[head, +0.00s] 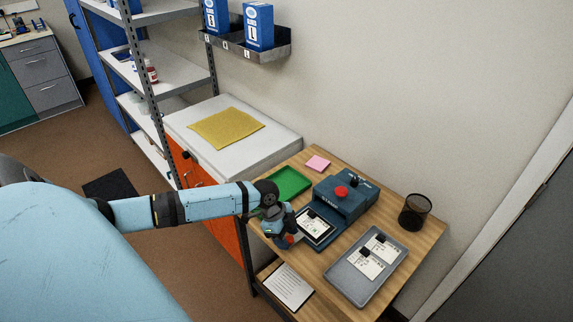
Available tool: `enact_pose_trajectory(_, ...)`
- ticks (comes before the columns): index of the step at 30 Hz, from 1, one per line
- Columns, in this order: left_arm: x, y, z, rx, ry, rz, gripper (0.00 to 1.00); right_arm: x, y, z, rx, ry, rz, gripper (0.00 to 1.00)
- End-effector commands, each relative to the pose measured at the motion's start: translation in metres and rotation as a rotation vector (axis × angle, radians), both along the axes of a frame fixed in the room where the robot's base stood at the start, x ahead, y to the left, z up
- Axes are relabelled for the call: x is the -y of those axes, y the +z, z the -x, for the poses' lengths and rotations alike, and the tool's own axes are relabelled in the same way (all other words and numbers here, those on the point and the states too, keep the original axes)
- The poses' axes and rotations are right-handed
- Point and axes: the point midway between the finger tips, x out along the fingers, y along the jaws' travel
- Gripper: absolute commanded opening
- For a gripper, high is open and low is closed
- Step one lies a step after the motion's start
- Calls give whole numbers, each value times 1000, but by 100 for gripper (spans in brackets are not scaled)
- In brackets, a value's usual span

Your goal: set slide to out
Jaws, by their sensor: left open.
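A dark blue stamping device (343,196) with a red knob (341,191) on top stands on the wooden bench. Its slide (316,227) extends from the front and carries a white card with a small black piece on it. How far the slide is pulled out is hard to tell. My left gripper (288,238) is open beside the left front edge of the slide, pointing down. The arm and gripper body hide part of that corner, and I cannot tell whether a finger touches the slide. My right gripper is not in view.
A green tray (289,181) and a pink note pad (317,163) lie behind the gripper. A grey tray (345,278) with cards is at the front right, a black mesh cup (414,211) at the right. A paper sheet (287,286) lies on a lower shelf.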

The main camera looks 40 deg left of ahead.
Motion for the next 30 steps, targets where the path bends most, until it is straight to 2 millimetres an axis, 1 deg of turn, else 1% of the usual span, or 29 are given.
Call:
enact_pose_trajectory(5, -10, 22, 3, 3, -2, -3, 52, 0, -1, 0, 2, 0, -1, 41)
enact_pose_trajectory(12, -30, 73, 10, 3, -2, -4, 52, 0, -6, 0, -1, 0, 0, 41)
enact_pose_trajectory(18, -44, 108, 15, 0, -1, -3, 52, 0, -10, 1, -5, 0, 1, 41)
enact_pose_trajectory(21, -48, 118, 17, -1, 0, -2, 52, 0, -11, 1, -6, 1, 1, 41)
enact_pose_trajectory(24, -49, 124, 18, 0, 0, -1, 52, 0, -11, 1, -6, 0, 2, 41)
enact_pose_trajectory(30, -50, 126, 18, 0, 0, -1, 52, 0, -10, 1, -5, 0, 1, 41)
